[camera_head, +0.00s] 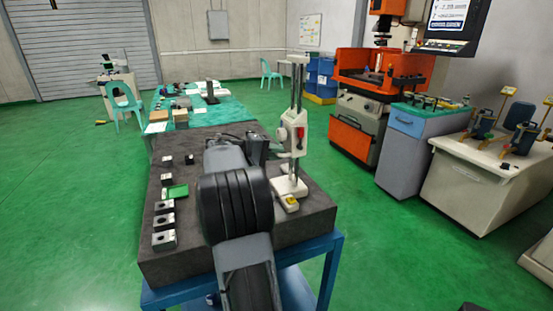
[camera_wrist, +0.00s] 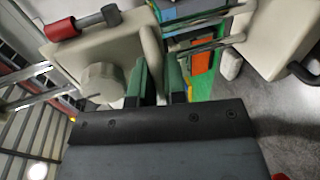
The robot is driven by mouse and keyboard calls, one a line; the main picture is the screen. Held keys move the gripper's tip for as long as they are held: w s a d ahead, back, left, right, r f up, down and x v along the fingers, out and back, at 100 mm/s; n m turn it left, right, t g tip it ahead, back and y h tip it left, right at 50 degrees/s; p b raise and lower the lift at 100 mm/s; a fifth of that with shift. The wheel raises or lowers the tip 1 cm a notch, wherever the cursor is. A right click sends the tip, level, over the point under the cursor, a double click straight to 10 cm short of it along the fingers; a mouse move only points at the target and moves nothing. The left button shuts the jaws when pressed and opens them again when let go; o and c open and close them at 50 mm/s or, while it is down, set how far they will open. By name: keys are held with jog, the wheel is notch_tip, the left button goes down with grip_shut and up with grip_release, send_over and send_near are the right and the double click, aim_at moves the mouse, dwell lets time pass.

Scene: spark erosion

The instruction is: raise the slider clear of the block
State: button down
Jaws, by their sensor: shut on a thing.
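The slider (camera_head: 292,132) is a cream-white carriage with a red-handled lever, part way up the upright columns of a stand (camera_head: 290,187). In the wrist view, the slider (camera_wrist: 85,55) fills the upper left, with a round knob and the red handle. My gripper (camera_wrist: 157,88) has green finger pads and is shut on a cream part of the slider. In the head view, my gripper (camera_head: 270,146) meets the slider from the left, partly hidden by my arm.
The stand is on a dark stone plate (camera_head: 205,255) on a blue table frame (camera_head: 332,262). Several metal blocks (camera_head: 164,240) and a green-topped piece (camera_head: 177,191) lie at the left. A small yellow piece (camera_head: 291,201) is at the stand's front.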

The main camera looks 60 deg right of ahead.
jog(key=c, duration=1.2)
grip_release()
jog(key=v, duration=1.3)
jog(key=shift+w+a+b, duration=0.2)
jog(key=shift+a+b, duration=0.15)
jog(key=s+a+f+n+t+y+p, duration=0.2)
jog(key=s+a+f+t+y, duration=0.1)
jog(key=a, duration=0.8)
jog(key=s+a+f+n+t+y+p, duration=0.1)
jog(key=s+a+f+n+t+y, duration=0.2)
jog(key=a, duration=0.8)
jog(key=s+a+f+n+t+y+p, duration=0.2)
jog(key=a+f+t+y, duration=0.4)
jog(key=a, duration=0.5)
jog(key=shift+s+a+t+y+p, duration=0.15)
jog(key=shift+s+t+y+p, duration=0.2)
jog(key=shift+s, duration=0.1)
